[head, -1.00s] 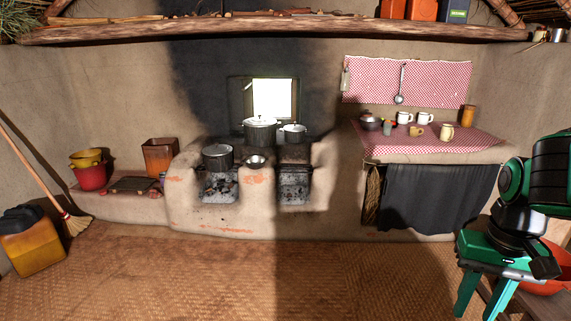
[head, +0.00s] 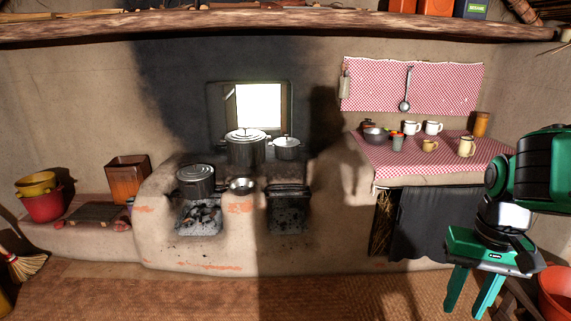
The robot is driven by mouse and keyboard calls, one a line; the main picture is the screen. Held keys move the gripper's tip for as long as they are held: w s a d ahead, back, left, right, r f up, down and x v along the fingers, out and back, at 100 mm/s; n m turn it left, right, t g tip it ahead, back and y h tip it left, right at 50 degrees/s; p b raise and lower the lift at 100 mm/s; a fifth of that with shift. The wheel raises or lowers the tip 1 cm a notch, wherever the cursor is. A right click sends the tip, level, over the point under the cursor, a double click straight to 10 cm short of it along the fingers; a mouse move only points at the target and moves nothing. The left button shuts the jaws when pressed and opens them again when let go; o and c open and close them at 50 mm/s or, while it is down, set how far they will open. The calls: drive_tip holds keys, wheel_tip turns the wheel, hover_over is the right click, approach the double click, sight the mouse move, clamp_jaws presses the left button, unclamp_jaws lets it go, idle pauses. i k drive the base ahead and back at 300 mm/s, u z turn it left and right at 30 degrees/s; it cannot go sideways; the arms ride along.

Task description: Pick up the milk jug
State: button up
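The likely milk jug (head: 467,147) is a small cream jug, upright on the red-and-white checked cloth of the counter (head: 437,181), near its right front. My gripper (head: 468,305) is at the lower right of the head view, pointing down over the floor area, lower than the counter top and apart from the jug. Its two green fingers are spread, with nothing seen between them. The fingertips are near the bottom of the picture.
White mugs (head: 412,127), a tan cup (head: 430,146), a grey cup (head: 397,144) and a bowl of vegetables (head: 376,135) share the counter. A brown canister (head: 481,124) stands behind the jug. The mud hearth (head: 239,213) with pots is to the left. A red basin (head: 556,292) is at the lower right.

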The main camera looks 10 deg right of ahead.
sight(466, 144)
drive_tip(key=z, duration=0.2)
drive_tip(key=i, duration=1.15)
drive_tip(key=z, duration=0.7)
drive_tip(key=i, duration=1.25)
drive_tip(key=z, duration=0.85)
drive_tip(key=i, duration=1)
drive_tip(key=z, duration=0.05)
